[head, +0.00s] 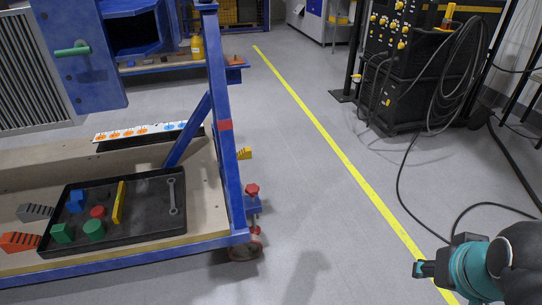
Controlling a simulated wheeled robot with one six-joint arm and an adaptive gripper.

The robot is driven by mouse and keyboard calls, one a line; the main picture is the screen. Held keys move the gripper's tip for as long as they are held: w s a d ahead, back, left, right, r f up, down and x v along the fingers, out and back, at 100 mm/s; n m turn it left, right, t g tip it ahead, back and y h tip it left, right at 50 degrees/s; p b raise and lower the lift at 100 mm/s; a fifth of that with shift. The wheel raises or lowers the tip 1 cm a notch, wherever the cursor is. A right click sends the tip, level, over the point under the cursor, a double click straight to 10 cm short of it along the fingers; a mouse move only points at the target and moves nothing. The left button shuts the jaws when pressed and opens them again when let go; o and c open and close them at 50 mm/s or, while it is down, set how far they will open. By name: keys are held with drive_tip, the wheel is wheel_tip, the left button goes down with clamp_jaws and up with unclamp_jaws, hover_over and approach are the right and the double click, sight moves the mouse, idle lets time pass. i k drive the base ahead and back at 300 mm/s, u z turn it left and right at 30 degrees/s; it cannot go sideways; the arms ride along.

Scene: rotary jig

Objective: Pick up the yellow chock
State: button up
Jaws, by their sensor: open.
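The yellow chock (245,153) shows just right of the blue upright of the cart. It has dark ridges, and its left part looks hidden behind the upright. I cannot tell what it rests on. My gripper (421,269) is at the lower right, open, with nothing seen between its fingers. It is far to the right of the chock and nearer to me, apart from the cart.
The blue-framed cart has a wooden deck (205,205), a caster and a red knob (252,190). On it are a black tray (160,237) with coloured blocks and a wrench, a grey chock (35,212) and an orange chock (20,242). Cables (402,190) hang at right; the central floor is clear.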

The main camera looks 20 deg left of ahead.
sight(245, 154)
drive_tip(key=z, duration=0.25)
drive_tip(key=i, duration=1.8)
drive_tip(key=u, duration=0.45)
drive_tip(key=i, duration=1.3)
drive_tip(key=u, duration=1.65)
drive_tip(key=i, duration=0.6)
drive_tip(key=u, duration=0.5)
